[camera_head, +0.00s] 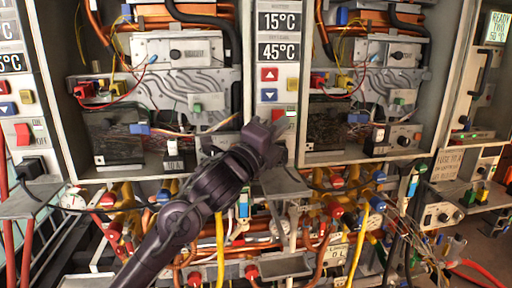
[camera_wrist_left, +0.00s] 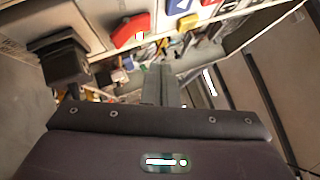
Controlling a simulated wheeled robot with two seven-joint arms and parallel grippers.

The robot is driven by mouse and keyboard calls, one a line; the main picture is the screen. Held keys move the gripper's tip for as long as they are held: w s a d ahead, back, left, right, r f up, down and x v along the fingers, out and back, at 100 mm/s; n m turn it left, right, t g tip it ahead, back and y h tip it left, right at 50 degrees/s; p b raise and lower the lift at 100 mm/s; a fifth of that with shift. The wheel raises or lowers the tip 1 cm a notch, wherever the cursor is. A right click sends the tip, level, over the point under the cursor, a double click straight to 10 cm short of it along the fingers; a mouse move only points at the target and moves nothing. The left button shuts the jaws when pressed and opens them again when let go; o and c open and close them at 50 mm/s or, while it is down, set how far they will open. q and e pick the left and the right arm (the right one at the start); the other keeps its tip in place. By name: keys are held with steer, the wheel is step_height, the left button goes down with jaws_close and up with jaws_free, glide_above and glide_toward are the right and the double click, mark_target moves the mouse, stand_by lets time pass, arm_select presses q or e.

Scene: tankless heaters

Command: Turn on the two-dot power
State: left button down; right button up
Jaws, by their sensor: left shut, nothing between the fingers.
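The middle heater's control panel has 15°C and 45°C displays. A red power switch (camera_head: 278,114) at the bottom of this panel is partly hidden by my left gripper (camera_head: 279,141), so its position cannot be read. No dot marks can be made out. The left gripper is shut and empty, just below the switch; contact cannot be told. In the left wrist view the closed fingers (camera_wrist_left: 161,86) point toward the panel, and a red switch (camera_wrist_left: 130,31) lies beyond them, slightly left. Another red power switch (camera_head: 23,133) is on the left panel. My right gripper is not in view.
Red (camera_head: 269,74) and blue (camera_head: 268,95) arrow buttons and a yellow button (camera_head: 292,84) sit above the switch. A black plug (camera_wrist_left: 62,60) sticks out at left in the wrist view. Pipes, valves and cables crowd the space below. A display (camera_head: 495,27) stands far right.

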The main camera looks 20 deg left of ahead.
arm_select(q)
steer(key=s+a+b, duration=0.2)
steer(key=s+b, duration=0.1)
steer(key=s, duration=0.6)
steer(key=shift+s+f, duration=0.15)
steer(key=shift+s, duration=0.1)
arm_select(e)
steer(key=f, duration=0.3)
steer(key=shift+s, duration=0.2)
arm_select(q)
steer(key=shift+s, duration=0.1)
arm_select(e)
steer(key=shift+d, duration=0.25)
